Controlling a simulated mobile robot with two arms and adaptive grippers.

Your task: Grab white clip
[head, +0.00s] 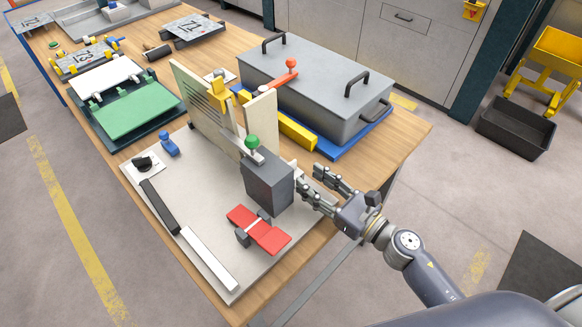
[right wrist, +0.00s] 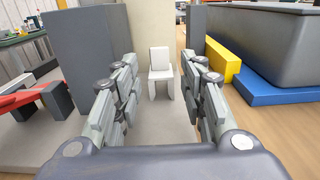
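The white clip (right wrist: 161,72) shows in the right wrist view, a small chair-shaped piece standing in front of a pale upright panel (right wrist: 160,25). It sits between and slightly beyond my right gripper's fingertips, with a visible gap on each side. My right gripper (head: 310,180) is open and empty, reaching in from the right beside the dark grey block (head: 267,187). Its spread fingers also fill both sides of the right wrist view (right wrist: 159,65). In the head view the clip is largely hidden by the block and the fingers. My left gripper is not in view.
The dark grey block stands close left of my fingers. A big grey lidded box (head: 315,85) on a blue base (head: 350,143) and a yellow bar (head: 290,127) lie behind. A red clamp (head: 260,232) lies in front. The wooden table edge is close to my right arm.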

